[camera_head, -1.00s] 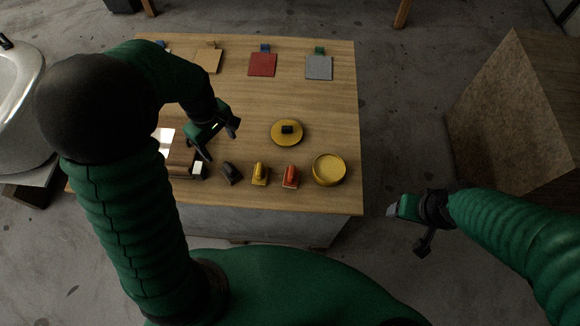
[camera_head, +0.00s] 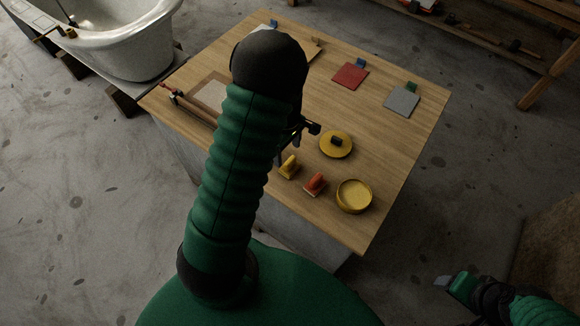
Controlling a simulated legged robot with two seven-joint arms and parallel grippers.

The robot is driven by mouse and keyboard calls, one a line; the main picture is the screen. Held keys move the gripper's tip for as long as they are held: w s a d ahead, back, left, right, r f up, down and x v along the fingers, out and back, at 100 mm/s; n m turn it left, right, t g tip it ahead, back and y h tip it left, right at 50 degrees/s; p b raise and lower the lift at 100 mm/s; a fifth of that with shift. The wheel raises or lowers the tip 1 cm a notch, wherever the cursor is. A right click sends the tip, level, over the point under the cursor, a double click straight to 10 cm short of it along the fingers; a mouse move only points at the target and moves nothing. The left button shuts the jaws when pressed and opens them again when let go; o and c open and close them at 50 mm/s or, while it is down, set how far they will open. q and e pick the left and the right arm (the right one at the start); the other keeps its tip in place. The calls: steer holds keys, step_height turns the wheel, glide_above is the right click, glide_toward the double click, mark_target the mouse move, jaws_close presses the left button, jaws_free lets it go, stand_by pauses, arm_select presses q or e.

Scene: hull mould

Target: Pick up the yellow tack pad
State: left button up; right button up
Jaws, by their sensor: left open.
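The yellow tack pad (camera_head: 289,167), a small yellow block with a raised grip, stands near the front edge of the wooden table (camera_head: 388,163). My left arm partly covers the area to its left. My left gripper (camera_head: 297,142) is open, just beyond and above the yellow pad in the picture, partly hidden behind my arm. I see nothing between its fingers.
A red-orange pad (camera_head: 315,184), an open yellow tin (camera_head: 354,196) and a yellow disc with a dark knob (camera_head: 336,144) are close by. Red (camera_head: 350,76) and grey (camera_head: 402,101) squares lie farther back. A white tub (camera_head: 125,45) stands at upper left.

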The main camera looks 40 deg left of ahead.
mark_target(290, 161)
arm_select(q)
steer(key=f, duration=0.1)
steer(key=d+f, duration=0.1)
steer(key=f, duration=0.1)
steer(key=shift+w+d, duration=0.25)
steer(key=f, duration=0.2)
steer(key=a+f, duration=0.1)
steer(key=shift+w+a+f, duration=0.1)
steer(key=shift+a+f, duration=0.1)
steer(key=shift+f, duration=0.2)
steer(key=shift+a, duration=0.15)
steer(key=shift+d+r, duration=0.15)
steer(key=shift+d, duration=0.35)
steer(key=c, duration=0.4)
steer(key=shift+d+r, duration=0.1)
steer(key=shift+d, duration=0.1)
steer(key=c, duration=0.5)
steer(key=shift+a, duration=0.2)
steer(key=c, duration=0.5)
steer(key=shift+a, duration=0.15)
steer(key=shift+c, duration=0.4)
arm_select(e)
steer(key=shift+d+f, duration=0.1)
steer(key=shift+d, duration=0.15)
